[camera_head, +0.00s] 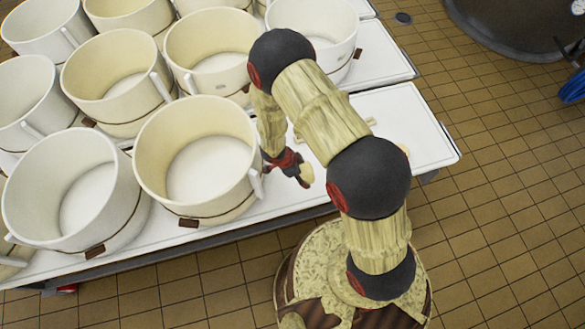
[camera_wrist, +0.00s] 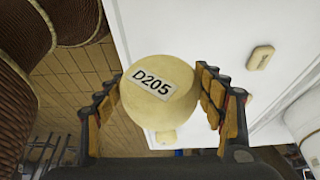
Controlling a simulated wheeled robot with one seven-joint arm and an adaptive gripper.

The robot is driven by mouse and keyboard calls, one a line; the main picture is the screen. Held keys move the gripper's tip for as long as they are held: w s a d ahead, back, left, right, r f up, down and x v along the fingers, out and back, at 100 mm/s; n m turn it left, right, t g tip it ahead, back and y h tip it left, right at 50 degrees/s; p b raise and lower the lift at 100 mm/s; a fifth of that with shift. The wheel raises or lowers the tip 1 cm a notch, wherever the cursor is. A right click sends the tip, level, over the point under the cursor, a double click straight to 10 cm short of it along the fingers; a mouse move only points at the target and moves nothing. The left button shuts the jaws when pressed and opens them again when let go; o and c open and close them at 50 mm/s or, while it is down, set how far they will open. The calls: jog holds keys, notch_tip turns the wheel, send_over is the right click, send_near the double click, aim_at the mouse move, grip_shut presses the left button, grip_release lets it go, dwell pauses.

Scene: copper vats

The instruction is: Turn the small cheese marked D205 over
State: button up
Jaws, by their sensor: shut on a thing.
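The small cheese marked D205 (camera_wrist: 150,108) is pale yellow and round. It sits between the two fingers of my gripper (camera_wrist: 160,88) in the wrist view, and its white D205 label faces the wrist camera. Both fingers press on its sides. In the head view my gripper (camera_head: 287,164) hangs over the white table (camera_head: 422,125), just right of the front tub, with the cheese (camera_head: 306,174) at its end. How far the cheese is above the table is not clear.
Several cream tubs (camera_head: 195,150) crowd the table's left side, close to my gripper. A small pale block (camera_wrist: 262,57) lies on the white surface in the wrist view. The table's right end is mostly clear. A large dark vat (camera_head: 510,30) stands at the upper right on tiled floor.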

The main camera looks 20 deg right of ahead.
jog(key=shift+w+a, duration=0.1)
notch_tip(320, 180, down, 8)
jog(key=b, duration=0.9)
jog(key=shift+r, duration=0.2)
jog(key=shift+f+b, duration=0.3)
jog(key=shift+f, duration=0.35)
dwell(1.0)
jog(key=o, duration=1.6)
jog(key=shift+r, duration=0.1)
